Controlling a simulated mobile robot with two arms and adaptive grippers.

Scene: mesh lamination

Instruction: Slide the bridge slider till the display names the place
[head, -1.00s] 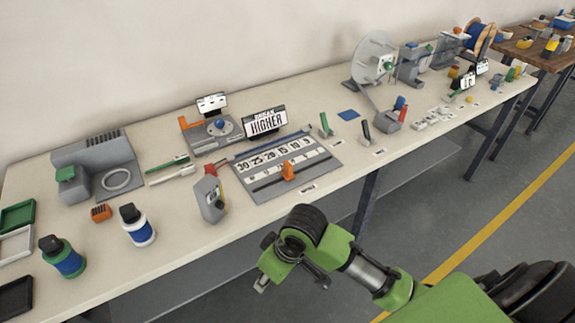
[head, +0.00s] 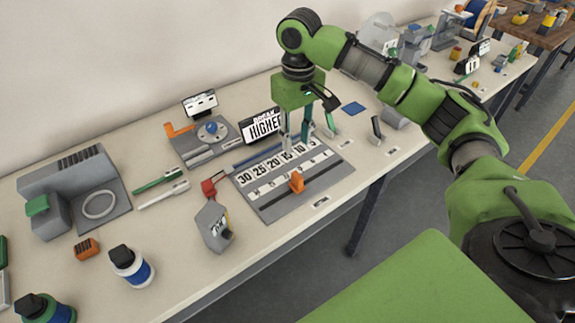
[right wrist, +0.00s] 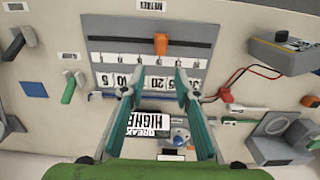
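The bridge slider's orange knob (head: 296,182) stands on a dark slot across a grey board with a printed number row, 30 at the left falling rightward; in the right wrist view the knob (right wrist: 161,44) lies beyond my fingertips. The display (head: 262,125) behind the board reads HIGHER below a smaller word; it also shows in the right wrist view (right wrist: 148,123). My right gripper (head: 298,138) is above the board's back part, behind the knob and apart from it. Its fingers (right wrist: 157,78) are spread with nothing between them. My left gripper is out of view.
A grey meter box (head: 213,226) with red clips stands left of the board. Small levers (head: 376,130) stand to the right.

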